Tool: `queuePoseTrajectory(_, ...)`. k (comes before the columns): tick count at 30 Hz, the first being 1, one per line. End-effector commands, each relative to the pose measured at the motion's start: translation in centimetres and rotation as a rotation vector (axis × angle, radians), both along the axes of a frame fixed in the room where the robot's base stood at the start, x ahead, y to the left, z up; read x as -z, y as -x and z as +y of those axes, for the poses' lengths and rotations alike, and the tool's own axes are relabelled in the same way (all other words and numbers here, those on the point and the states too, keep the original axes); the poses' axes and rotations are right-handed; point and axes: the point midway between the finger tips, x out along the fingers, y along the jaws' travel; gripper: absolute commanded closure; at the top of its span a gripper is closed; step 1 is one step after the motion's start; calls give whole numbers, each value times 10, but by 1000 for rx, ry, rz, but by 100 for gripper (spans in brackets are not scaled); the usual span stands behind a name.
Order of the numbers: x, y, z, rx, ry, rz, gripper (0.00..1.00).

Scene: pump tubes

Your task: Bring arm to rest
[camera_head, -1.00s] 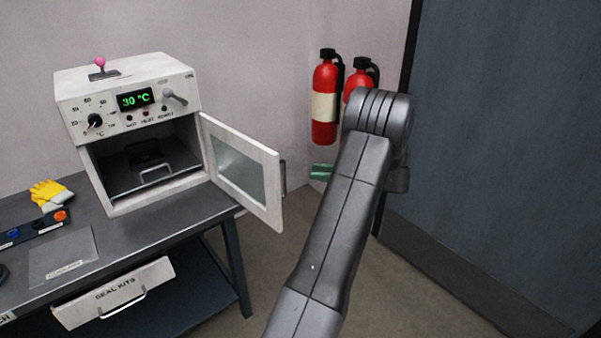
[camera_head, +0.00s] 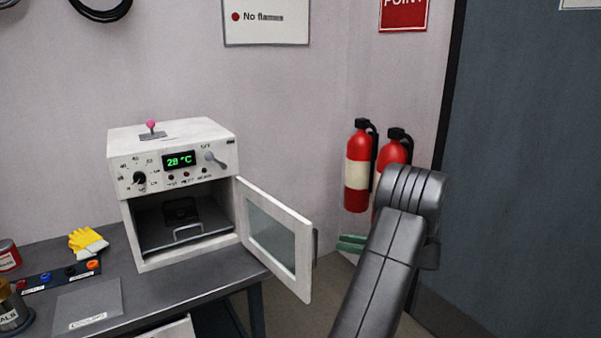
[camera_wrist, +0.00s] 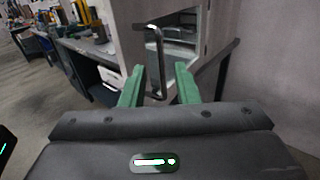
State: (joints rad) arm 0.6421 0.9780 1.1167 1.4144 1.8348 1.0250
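My arm (camera_head: 385,270) is bent at the right of the head view, in front of the fire extinguishers. My gripper's green fingers (camera_head: 351,243) show past the arm, to the right of the oven door. In the wrist view my gripper (camera_wrist: 158,86) is open, its two green fingers apart. A dark door handle (camera_wrist: 155,50) appears in the gap between them; I cannot tell how far beyond it is, but nothing looks gripped. The white oven (camera_head: 172,138) has its door (camera_head: 303,262) open, and its display reads 28 °C.
The grey bench (camera_head: 196,283) carries yellow gloves (camera_head: 87,241), a dark strip with coloured knobs (camera_head: 60,277) and a clear plate (camera_head: 90,303). Red extinguishers (camera_head: 357,180) stand by the wall, beside a dark door (camera_head: 520,170). The open oven door juts toward my arm.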

Motion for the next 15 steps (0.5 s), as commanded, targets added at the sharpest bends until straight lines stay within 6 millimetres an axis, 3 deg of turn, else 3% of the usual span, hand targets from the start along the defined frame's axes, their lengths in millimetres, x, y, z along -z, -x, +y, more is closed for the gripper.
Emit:
queuePoseTrajectory(9, -1, -21, 61, -2, 0, 1, 72)
queuePoseTrajectory(15, -1, -29, 86, -1, -1, 2, 72)
